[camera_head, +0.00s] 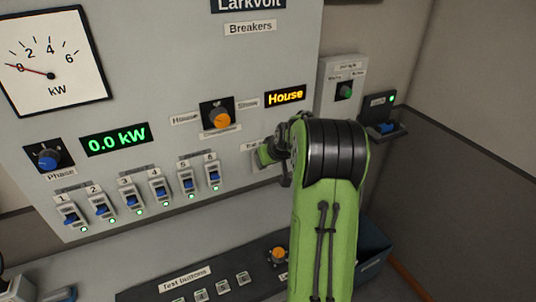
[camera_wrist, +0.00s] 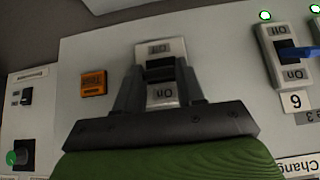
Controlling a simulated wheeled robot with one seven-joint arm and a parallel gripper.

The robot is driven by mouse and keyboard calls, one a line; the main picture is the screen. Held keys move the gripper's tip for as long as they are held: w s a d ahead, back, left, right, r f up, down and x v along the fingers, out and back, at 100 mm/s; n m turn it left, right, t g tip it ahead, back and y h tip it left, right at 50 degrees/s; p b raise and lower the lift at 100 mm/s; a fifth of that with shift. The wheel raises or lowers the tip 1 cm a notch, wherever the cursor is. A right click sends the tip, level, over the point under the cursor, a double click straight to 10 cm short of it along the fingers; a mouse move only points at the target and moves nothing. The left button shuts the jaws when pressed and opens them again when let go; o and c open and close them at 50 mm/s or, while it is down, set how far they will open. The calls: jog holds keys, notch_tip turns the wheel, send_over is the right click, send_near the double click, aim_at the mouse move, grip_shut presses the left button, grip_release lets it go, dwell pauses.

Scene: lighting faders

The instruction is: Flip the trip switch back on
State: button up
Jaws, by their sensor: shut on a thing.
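The trip switch (camera_wrist: 162,95) is a pale plate with a dark lever (camera_wrist: 160,68), shown upside down in the wrist view. My gripper (camera_wrist: 160,82) has one dark finger on each side of the lever and is shut on it. Which way the lever is tipped is hard to tell behind the fingers. A small orange label or lamp (camera_wrist: 93,83) is beside the switch. In the head view my green arm and wrist hide most of the switch, and the fingertips are hidden.
Several small breakers with blue levers (camera_head: 155,188) line the panel, with green lights below. The display (camera_head: 116,138) reads 0.0 kW. An orange-pointer knob (camera_head: 218,117) is above left of my wrist. A small control box (camera_head: 343,85) is to the right. A shelf with test buttons (camera_head: 222,286) lies below.

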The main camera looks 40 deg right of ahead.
dwell(0.5)
jog(key=o, duration=1)
jog(key=shift+o, duration=0.2)
jog(key=v, duration=1.5)
jog(key=shift+r, duration=0.4)
jog(key=shift+a, duration=0.15)
